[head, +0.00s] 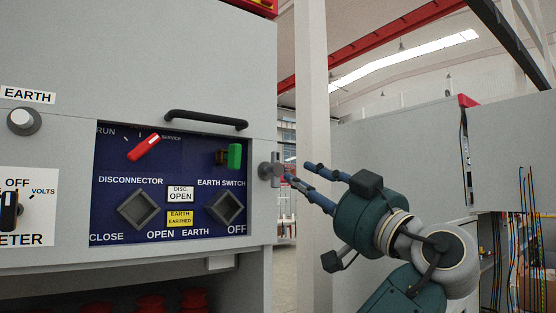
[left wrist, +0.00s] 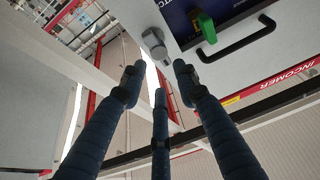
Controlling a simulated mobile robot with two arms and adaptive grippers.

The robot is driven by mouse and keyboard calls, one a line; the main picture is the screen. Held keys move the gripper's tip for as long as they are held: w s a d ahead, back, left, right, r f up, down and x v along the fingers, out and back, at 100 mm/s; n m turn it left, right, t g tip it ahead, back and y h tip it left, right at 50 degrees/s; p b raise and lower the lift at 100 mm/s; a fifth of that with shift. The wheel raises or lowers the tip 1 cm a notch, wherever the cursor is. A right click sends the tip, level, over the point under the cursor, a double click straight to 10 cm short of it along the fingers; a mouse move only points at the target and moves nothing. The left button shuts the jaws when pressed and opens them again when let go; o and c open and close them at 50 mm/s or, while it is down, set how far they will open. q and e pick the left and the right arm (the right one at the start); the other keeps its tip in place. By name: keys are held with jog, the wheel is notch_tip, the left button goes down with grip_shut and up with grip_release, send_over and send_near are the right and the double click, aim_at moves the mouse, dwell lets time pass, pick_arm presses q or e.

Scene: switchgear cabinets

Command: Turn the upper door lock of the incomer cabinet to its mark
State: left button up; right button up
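A grey door lock knob (head: 268,170) sits at the right edge of the cabinet front in the head view, beside the dark blue switch panel (head: 120,170). It also shows in the left wrist view (left wrist: 154,42), beyond the fingertips. I cannot make out its mark. My left gripper (head: 300,174) is just right of the knob in the head view, its fingers pointing at it. In the left wrist view the gripper (left wrist: 158,78) has its fingers spread with nothing between them. The fingers look apart from the knob. My right gripper is in neither view.
A black bar handle (head: 206,119) sticks out above the panel. A red selector (head: 144,147) and a green knob (head: 235,156) are on the panel. A red INCOMER strip (left wrist: 290,77) shows in the left wrist view. A pale column (head: 312,80) stands behind my gripper.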

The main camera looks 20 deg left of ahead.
aim_at(280, 167)
pick_arm(q)
jog(key=p+x, duration=0.5)
jog(key=x, duration=0.4)
jog(key=shift+w+a, duration=0.15)
jog(key=shift+a, duration=0.05)
jog(key=shift+w+a+r+p, duration=0.1)
jog(key=shift+w+a+p, duration=0.3)
jog(key=shift+w+p, duration=0.1)
jog(key=shift+c, duration=0.5)
grip_shut()
